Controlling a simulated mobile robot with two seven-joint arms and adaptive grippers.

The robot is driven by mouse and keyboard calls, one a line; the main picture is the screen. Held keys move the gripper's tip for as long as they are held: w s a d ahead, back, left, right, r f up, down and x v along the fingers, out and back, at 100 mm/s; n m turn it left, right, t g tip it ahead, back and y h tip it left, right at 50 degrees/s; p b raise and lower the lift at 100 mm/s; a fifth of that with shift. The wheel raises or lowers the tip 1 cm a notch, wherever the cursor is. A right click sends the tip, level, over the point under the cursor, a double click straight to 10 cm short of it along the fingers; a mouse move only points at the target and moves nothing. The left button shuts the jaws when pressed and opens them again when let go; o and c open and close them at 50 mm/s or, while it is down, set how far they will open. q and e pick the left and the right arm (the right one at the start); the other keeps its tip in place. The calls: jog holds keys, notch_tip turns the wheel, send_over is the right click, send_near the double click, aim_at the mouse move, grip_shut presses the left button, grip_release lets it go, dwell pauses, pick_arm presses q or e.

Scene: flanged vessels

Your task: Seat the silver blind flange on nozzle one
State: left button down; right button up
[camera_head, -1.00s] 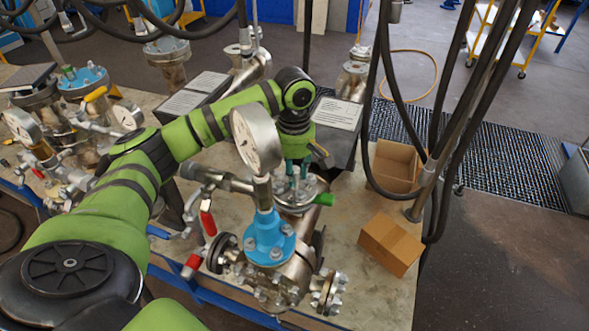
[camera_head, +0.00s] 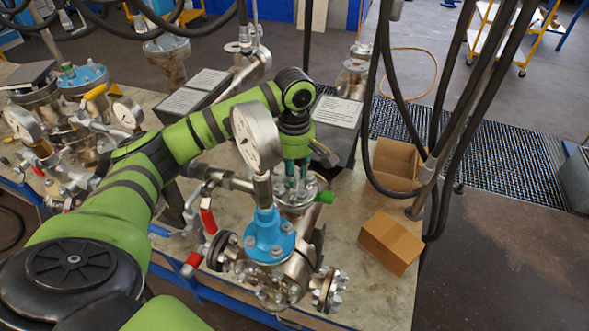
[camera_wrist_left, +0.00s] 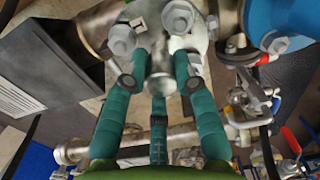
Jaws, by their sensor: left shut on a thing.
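My left gripper (camera_head: 297,172), with teal fingers, points down behind the large gauge. It is shut on the silver blind flange (camera_head: 312,186), a bolted grey disc. In the left wrist view, the fingers (camera_wrist_left: 162,82) close around a small round silver knob in front of the flange plate (camera_wrist_left: 150,20), where large bolt heads show. The flange is right over a vessel neck beside the blue flange (camera_head: 269,238). The contact beneath it is hidden, so I cannot tell whether it rests on the nozzle. My right gripper is not in view.
A pressure gauge (camera_head: 257,138) stands on the blue flange, close in front of my gripper. A red-handled valve (camera_head: 208,219) is to its left. A dark box with a sign (camera_head: 338,112) is behind. Cardboard boxes (camera_head: 391,243) are at the right, with bare bench between.

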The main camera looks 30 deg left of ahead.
pick_arm(q)
jog(key=shift+w+r, duration=0.1)
jog(key=shift+r, duration=0.05)
jog(key=c, duration=0.9)
grip_release()
jog(key=shift+o, duration=0.8)
jog(key=shift+s+d+f, duration=0.1)
jog(key=shift+s+f, duration=0.1)
jog(key=o, duration=0.3)
jog(key=shift+r, duration=0.1)
jog(key=shift+r, duration=3.5)
